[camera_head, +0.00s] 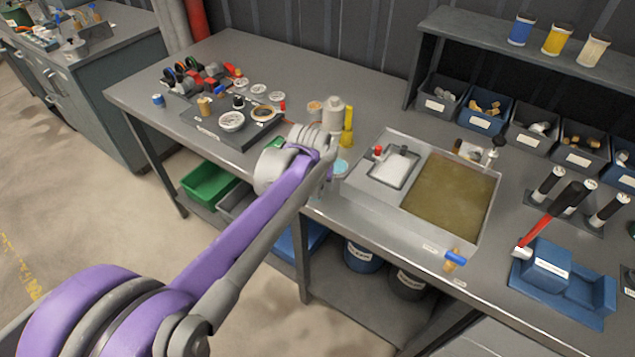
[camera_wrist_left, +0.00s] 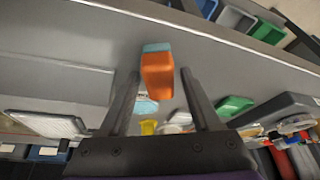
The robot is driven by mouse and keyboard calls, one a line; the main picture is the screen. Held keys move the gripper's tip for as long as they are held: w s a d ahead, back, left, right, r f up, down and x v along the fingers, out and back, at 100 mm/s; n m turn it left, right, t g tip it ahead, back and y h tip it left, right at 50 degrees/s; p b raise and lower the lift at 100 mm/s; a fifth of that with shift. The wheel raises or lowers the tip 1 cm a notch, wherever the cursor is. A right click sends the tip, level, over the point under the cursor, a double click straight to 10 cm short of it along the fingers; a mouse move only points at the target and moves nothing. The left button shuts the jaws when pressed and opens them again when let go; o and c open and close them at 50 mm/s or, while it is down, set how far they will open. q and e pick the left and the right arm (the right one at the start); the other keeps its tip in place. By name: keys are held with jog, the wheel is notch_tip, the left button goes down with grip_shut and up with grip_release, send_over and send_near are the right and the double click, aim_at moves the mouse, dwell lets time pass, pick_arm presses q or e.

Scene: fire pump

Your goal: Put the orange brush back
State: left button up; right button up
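The orange brush (camera_wrist_left: 158,76) shows in the left wrist view as an orange block with a teal end. It lies between the two fingers of my left gripper (camera_wrist_left: 158,85), with a visible gap on both sides. The left gripper is open. I cannot tell how far the brush is beyond the fingertips. In the head view my left arm reaches over the front part of the workbench (camera_head: 375,85), left of the metal tray. I cannot make out the brush there; the arm seems to hide it. My right gripper is not in view.
The metal tray (camera_head: 345,196) with a brownish panel stands right of my arm. A yellow bottle (camera_head: 347,125) and a pale bottle (camera_head: 332,113) stand behind the wrist. A dark board with small parts (camera_head: 205,124) is to the left. A red-handled hammer (camera_head: 548,222) lies far right.

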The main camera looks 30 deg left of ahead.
pick_arm(q)
jog(key=shift+s+r, duration=0.1)
jog(key=shift+r, duration=0.4)
jog(key=p+v, duration=0.2)
jog(key=v, duration=0.9)
jog(key=s+d+f+m, duration=0.1)
jog(key=s+d+f, duration=0.3)
jog(key=s+f, duration=0.3)
jog(key=s+d+f+m+h, duration=0.1)
jog(key=s+d+f, duration=0.4)
jog(key=s, duration=0.6)
notch_tip(320, 180, down, 3)
jog(key=shift+s+r+m+t, duration=0.15)
jog(key=shift+s+m+t, duration=0.2)
jog(key=shift+m, duration=0.45)
